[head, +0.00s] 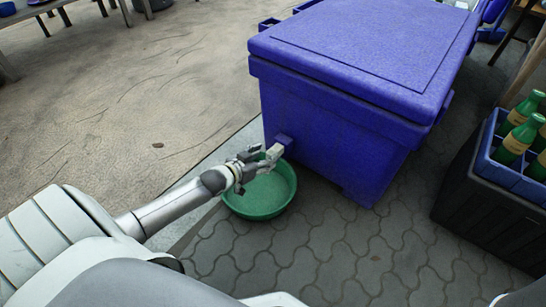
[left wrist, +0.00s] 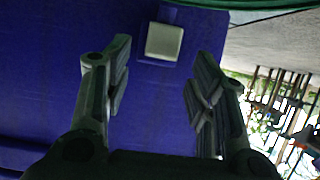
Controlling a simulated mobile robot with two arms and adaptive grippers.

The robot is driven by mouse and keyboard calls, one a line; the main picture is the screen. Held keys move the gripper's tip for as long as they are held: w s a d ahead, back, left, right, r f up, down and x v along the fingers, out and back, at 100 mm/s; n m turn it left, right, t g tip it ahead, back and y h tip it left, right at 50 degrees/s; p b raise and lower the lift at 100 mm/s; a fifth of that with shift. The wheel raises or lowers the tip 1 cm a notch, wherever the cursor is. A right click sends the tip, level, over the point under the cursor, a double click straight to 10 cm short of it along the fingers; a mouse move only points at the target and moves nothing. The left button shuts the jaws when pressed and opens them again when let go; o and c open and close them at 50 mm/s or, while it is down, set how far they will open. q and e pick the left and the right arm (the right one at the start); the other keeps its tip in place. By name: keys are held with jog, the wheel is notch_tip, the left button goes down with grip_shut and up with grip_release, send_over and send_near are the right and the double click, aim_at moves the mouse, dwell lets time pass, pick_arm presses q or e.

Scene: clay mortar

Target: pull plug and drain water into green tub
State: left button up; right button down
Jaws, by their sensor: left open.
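A large blue cooler box (head: 330,135) with a closed lid stands on the paving. A pale square plug (head: 284,141) sticks out low on its side, and it also shows in the left wrist view (left wrist: 164,41). The green tub (head: 262,193) sits on the ground below the plug, and its inside looks empty where I can see it. Its rim shows at the top of the left wrist view (left wrist: 250,4). My left gripper (head: 266,158) is open in front of the plug, fingers on either side of its line and apart from it (left wrist: 160,70). My right gripper is not in view.
A dark crate (head: 475,205) with a blue bottle holder and several green bottles stands at the right. Paved ground between it and the cooler is clear. Sandy ground (head: 130,100) lies open at the left.

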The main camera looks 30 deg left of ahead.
aim_at(269, 155)
pick_arm(q)
jog(key=b+x, duration=0.2)
jog(key=x, duration=0.2)
jog(key=shift+f, duration=0.2)
jog(key=shift+w+f+b, duration=0.15)
jog(key=shift+w+b, duration=0.6)
jog(key=shift+w, duration=0.05)
grip_shut()
